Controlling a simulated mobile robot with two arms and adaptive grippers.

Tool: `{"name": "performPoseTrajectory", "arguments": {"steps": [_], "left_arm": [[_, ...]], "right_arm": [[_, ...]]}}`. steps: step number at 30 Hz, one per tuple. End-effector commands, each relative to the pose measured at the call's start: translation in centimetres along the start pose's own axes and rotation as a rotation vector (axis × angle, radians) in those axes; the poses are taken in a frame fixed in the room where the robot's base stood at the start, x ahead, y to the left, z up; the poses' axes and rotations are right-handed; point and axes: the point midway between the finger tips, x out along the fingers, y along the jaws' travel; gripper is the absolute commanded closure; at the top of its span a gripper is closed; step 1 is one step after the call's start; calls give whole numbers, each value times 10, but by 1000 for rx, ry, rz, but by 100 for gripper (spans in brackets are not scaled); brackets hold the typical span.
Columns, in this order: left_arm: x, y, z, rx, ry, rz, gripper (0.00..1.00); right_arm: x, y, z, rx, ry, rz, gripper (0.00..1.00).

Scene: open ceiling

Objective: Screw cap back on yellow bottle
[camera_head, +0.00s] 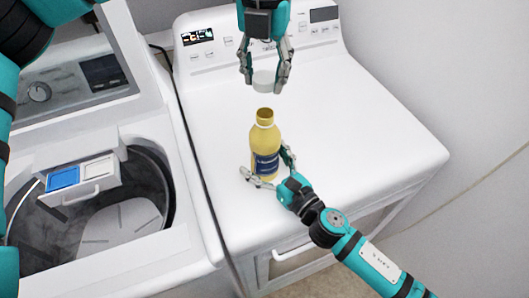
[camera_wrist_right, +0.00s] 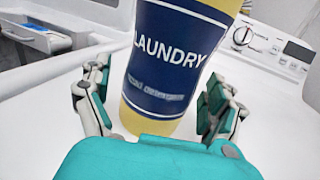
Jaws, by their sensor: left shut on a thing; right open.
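The yellow bottle (camera_head: 265,139) stands upright and uncapped on the white machine top, with a blue label low on its body. The bottle's label fills the upper middle of the right wrist view (camera_wrist_right: 172,58) and reads "LAUNDRY". The white cap (camera_head: 264,82) is in my left gripper (camera_head: 264,76), which comes down from the top and is shut on it. The cap is above the bottle's open mouth, with a gap between them. My right gripper (camera_head: 266,162) is open, its fingers on either side of the bottle's lower part; in the right wrist view both fingers (camera_wrist_right: 155,98) appear apart from the bottle.
The bottle stands on a white appliance (camera_head: 350,120) with a control panel at its back; its top is otherwise clear. To the left is an open washer (camera_head: 140,262) with a drum and a detergent drawer (camera_head: 82,183). A plain wall (camera_head: 440,60) is on the right.

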Motion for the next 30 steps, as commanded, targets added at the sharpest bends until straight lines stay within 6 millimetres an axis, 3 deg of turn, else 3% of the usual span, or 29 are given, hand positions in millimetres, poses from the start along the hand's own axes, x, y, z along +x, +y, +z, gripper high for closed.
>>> {"name": "performPoseTrajectory", "arguments": {"steps": [10, 30], "left_arm": [[0, 0, 0, 0, 0, 0, 71], [0, 0, 0, 0, 0, 0, 71]], "right_arm": [[3, 0, 0, 0, 0, 1, 8], [3, 0, 0, 0, 0, 1, 94]]}}
